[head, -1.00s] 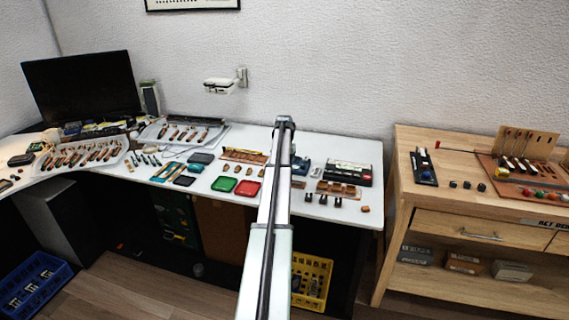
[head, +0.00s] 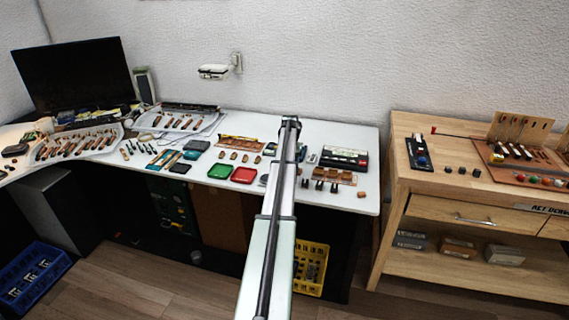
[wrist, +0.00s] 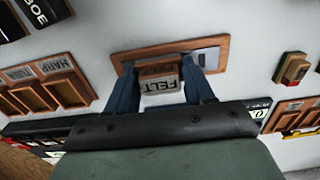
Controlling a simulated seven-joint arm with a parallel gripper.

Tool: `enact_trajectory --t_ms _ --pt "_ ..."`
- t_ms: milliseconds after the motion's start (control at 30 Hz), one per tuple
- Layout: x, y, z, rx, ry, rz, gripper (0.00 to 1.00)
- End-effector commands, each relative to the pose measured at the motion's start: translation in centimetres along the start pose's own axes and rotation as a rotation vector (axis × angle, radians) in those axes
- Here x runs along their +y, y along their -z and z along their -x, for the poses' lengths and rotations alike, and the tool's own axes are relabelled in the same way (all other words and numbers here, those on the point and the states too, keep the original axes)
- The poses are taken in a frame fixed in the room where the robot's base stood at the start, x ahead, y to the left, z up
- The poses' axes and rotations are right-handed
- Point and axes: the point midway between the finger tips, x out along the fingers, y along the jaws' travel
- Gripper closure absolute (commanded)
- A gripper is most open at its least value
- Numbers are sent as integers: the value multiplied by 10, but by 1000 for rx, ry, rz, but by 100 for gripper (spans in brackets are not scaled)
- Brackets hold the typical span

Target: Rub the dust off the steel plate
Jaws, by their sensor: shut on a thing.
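In the wrist view, my gripper (wrist: 163,78) has its two blue fingers shut on a block labelled FELT (wrist: 160,86). The block is over a wooden-framed board (wrist: 135,57) on the white table. The steel plate (wrist: 207,58) shows as a grey strip in the right part of this frame, partly covered by my right finger. I cannot tell whether the felt touches the plate, and no dust can be made out. In the head view, my arm hides the gripper and the block.
A wooden bench (head: 440,185) stands farther right.

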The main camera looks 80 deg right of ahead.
Motion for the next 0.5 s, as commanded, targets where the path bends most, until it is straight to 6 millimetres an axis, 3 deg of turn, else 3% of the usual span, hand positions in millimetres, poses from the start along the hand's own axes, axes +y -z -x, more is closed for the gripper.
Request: enact_trajectory --t_ms 500 --pt "49 -1 0 -1 -1 -1 76"
